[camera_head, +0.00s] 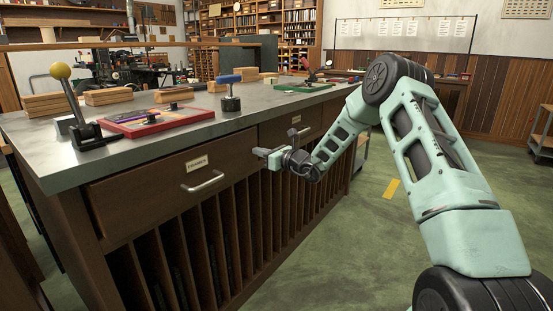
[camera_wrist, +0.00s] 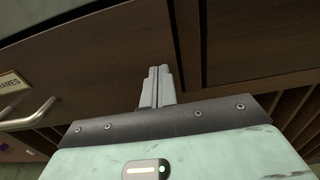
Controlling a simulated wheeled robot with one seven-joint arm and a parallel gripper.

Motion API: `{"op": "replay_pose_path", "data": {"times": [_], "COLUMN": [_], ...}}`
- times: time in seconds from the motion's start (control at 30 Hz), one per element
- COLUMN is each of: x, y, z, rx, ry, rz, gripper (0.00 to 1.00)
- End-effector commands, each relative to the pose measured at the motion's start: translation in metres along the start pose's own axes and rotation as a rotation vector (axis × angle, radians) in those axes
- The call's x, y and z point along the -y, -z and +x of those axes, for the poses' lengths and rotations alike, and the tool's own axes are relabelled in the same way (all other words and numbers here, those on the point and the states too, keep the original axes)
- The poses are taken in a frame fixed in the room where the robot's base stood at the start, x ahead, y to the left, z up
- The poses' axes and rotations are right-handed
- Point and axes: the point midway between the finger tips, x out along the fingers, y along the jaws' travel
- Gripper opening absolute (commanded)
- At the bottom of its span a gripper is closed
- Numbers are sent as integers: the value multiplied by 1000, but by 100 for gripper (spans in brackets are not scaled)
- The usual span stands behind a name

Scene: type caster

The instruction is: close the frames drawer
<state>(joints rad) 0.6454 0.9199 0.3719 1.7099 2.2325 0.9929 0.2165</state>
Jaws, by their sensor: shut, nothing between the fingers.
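The frames drawer (camera_head: 150,200) is a dark brown wooden front on the left of the bench, with a cream label (camera_head: 197,164) and a metal bar handle (camera_head: 204,183). In the head view it looks close to flush; I cannot tell if a small gap is left. My gripper (camera_head: 263,153) is shut and empty, right of the handle near the drawer's right end. In the wrist view, the shut fingers (camera_wrist: 158,78) point at the dark wood, left of a vertical seam; the handle (camera_wrist: 30,116) is at the left. Contact cannot be told.
A second drawer (camera_head: 300,124) lies to the right. Vertical slots (camera_head: 205,250) fill the bench below. The grey bench top (camera_head: 215,128) overhangs the drawers and carries a lever press (camera_head: 78,115), a red tray (camera_head: 150,122) and wood blocks. Green floor is free on the right.

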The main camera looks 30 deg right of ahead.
Motion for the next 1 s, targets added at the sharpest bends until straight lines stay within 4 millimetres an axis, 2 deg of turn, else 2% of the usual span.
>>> {"op": "replay_pose_path", "data": {"times": [0.1, 0.3, 1.0], "x": [0, 0, 1], "y": [1, 0, -2], "z": [18, 35, 41], "rx": [1, 1, 4], "ry": [0, 0, -1], "rz": [0, -1, 3], "gripper": [0, 0, 0]}}
